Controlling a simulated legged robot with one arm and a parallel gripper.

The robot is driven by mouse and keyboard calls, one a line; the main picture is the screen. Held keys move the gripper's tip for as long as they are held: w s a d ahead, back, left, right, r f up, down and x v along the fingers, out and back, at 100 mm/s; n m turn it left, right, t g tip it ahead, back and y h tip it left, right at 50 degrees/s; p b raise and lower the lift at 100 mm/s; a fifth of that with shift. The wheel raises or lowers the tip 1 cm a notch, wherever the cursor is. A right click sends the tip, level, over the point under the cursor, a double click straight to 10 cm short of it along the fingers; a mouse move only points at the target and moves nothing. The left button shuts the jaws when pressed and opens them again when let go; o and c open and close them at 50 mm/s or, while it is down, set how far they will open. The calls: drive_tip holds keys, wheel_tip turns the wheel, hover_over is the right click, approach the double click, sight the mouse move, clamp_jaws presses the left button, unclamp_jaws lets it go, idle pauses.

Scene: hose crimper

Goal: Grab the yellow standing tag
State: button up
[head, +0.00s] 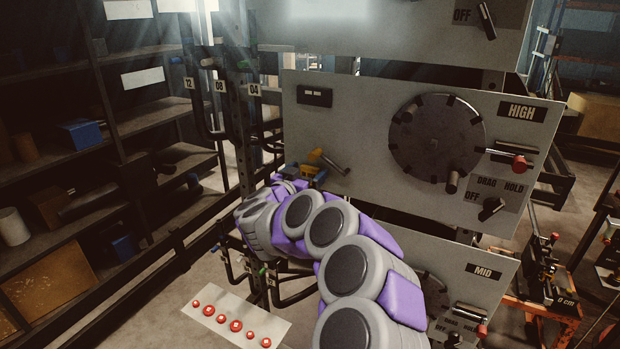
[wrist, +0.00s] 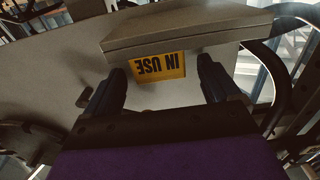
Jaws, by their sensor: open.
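The yellow tag (wrist: 158,67) with black "IN USE" lettering shows upside down in the wrist view, against the edge of a grey slab-like block (wrist: 185,30). My gripper (wrist: 161,76) is open, with one dark finger on each side of the tag. Gaps show between the tag and both fingers, so it is not clamped. In the head view my purple and grey arm reaches to the left side of the panel marked HIGH (head: 350,110). A small yellow-orange piece (head: 314,157) shows near the arm's end; I cannot tell whether it is the tag.
The panel carries a large dark dial (head: 437,138), a red-tipped handle (head: 518,162) and a black knob (head: 491,208). A lever (head: 335,166) sits near my arm's end. Numbered hoses (head: 220,90) hang at the left. A white strip with red buttons (head: 235,322) lies low in front.

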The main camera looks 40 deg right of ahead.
drive_tip(key=shift+c, duration=0.3)
drive_tip(key=c, duration=1.1)
drive_tip(key=shift+o, duration=0.2)
drive_tip(key=shift+a, duration=0.1)
